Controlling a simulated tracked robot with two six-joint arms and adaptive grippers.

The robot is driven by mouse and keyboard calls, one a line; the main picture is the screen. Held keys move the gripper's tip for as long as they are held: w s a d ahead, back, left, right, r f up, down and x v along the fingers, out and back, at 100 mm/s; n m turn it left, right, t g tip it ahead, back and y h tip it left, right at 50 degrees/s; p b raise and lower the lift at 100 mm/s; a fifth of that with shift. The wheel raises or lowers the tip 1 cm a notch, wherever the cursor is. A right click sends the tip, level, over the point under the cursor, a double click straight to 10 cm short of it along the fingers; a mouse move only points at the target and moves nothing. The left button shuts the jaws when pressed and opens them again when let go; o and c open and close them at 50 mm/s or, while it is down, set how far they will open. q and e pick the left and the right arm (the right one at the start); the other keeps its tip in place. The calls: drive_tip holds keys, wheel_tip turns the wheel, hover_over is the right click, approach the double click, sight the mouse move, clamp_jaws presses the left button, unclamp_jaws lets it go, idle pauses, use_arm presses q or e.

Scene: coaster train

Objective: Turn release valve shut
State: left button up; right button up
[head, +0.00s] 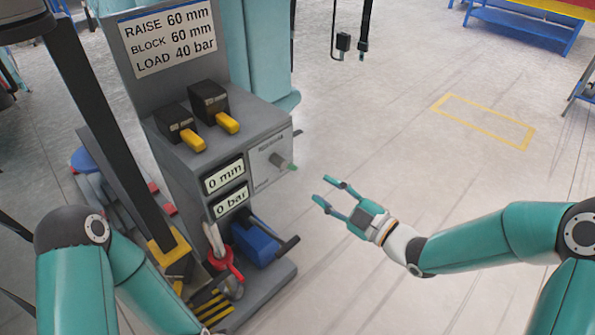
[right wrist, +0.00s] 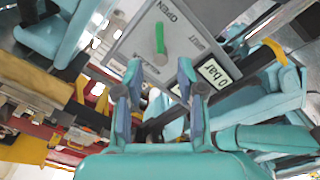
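The release valve (head: 281,162) is a grey knob with a green-tipped lever on a light plate on the right side of the grey console. In the right wrist view the green lever (right wrist: 160,38) points towards the OPEN label; SHUT is printed to its right. My right gripper (head: 323,190) is open and empty, a short way to the right of the valve and a little lower, its fingers towards the console. In the right wrist view its spread fingertips (right wrist: 160,72) lie just below the lever, with nothing between them. My left gripper is not in view; only its arm shows.
A blue unit with a dark handle (head: 255,243) sits below. The floor right of the console is clear.

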sight(293, 168)
drive_tip(key=b+x, duration=0.1)
drive_tip(key=x, duration=0.9)
drive_tip(key=shift+w+a, duration=0.1)
drive_tip(key=shift+w, duration=0.05)
